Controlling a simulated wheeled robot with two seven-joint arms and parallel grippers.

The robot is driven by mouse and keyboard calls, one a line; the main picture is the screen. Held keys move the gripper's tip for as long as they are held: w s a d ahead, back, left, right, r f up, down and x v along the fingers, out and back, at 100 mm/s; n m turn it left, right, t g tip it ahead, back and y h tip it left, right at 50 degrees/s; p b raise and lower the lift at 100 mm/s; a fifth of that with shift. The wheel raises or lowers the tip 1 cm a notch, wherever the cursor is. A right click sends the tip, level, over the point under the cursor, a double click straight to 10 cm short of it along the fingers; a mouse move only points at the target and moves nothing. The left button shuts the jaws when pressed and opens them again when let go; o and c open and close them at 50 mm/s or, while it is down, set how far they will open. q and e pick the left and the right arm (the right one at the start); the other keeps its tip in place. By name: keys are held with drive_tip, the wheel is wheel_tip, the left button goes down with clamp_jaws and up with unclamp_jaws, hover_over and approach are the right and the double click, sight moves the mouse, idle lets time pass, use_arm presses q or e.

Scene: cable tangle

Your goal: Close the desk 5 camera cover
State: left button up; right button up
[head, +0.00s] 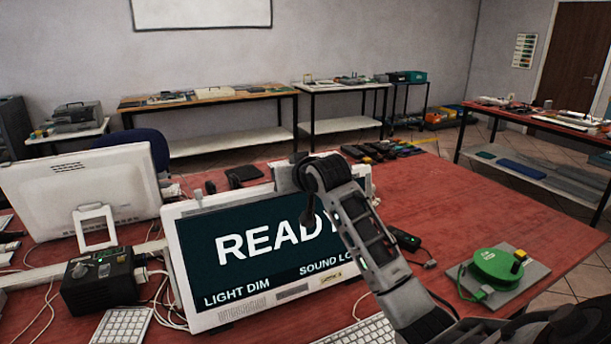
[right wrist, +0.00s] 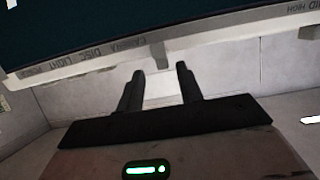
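The desk monitor (head: 265,250) shows a lit screen reading READY, LIGHT DIM and a partly covered SOUND line. My right arm crosses its right part, and its wrist end is at the top edge. The gripper fingertips cannot be made out there. In the right wrist view my right gripper (right wrist: 161,75) is open, with two dark fingers apart and nothing between them. I cannot tell whether this tab is the camera cover. My left gripper is not in view.
A white monitor (head: 85,195) seen from behind and a black box (head: 100,280) stand at left among loose cables. A green reel (head: 497,268) on a grey plate lies at right. The red desk (head: 455,215) is mostly clear right of the monitor.

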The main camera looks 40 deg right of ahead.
use_arm(q)
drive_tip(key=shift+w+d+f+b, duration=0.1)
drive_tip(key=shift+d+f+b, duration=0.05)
drive_tip(key=shift+b, duration=0.5)
use_arm(e)
drive_tip(key=v, duration=1.4)
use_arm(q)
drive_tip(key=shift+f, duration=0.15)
use_arm(e)
drive_tip(key=shift+d+f, duration=0.1)
